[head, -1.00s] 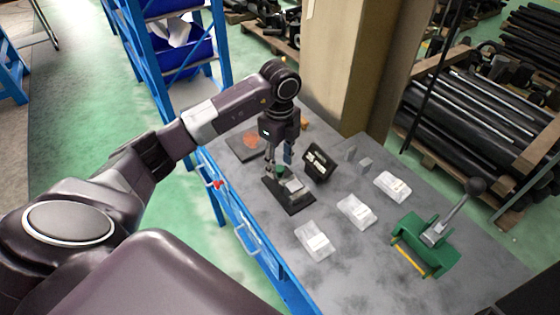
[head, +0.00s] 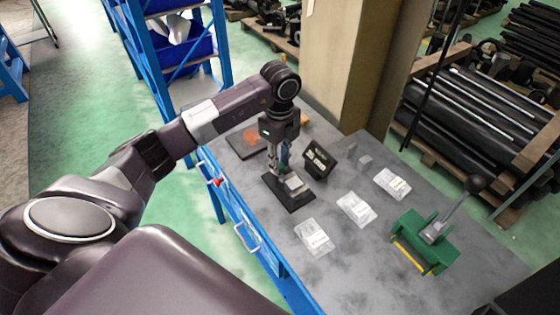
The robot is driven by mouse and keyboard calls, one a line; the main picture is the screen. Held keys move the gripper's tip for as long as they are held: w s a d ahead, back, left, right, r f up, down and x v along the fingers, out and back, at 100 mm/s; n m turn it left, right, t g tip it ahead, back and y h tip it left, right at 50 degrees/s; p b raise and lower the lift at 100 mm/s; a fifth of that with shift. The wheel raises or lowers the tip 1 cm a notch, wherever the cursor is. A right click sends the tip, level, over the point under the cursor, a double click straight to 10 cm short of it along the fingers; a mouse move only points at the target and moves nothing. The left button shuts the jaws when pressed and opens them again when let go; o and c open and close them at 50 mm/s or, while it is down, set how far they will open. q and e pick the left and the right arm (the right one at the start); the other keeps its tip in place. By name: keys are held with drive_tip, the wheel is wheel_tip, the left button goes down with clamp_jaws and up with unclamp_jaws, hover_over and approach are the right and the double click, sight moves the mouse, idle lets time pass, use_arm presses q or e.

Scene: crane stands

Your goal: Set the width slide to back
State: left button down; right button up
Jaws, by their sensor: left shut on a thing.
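A small device with a dark base plate (head: 298,206) and a pale block (head: 295,184) on top stands near the bench's left edge. My left gripper (head: 277,171) points down over the back left of this device. Its fingers are shut on a small part there, which I take to be the width slide; the fingers mostly hide it, so its exact position cannot be told. A dark display (head: 319,159) stands tilted just right of the device; its text is too small to read. My right gripper is not in view.
Clear trays (head: 314,236) with labels lie on the grey bench. A green lever press (head: 424,238) stands at the right, its lever up. A dark plate with an orange patch (head: 251,137) lies behind my gripper. A beige column (head: 348,65) rises behind the bench.

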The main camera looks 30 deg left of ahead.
use_arm(q)
drive_tip(key=a, duration=0.1)
drive_tip(key=w+a+b, duration=0.1)
drive_tip(key=shift+w+a, duration=0.1)
drive_tip(key=shift+a, duration=0.25)
drive_tip(key=shift+r, duration=0.15)
drive_tip(key=c, duration=1.7)
unclamp_jaws()
drive_tip(key=shift+o, duration=0.2)
drive_tip(key=shift+r, duration=0.15)
wheel_tip(320, 180, up, 12)
drive_tip(key=shift+f, duration=0.25)
drive_tip(key=shift+f, duration=0.1)
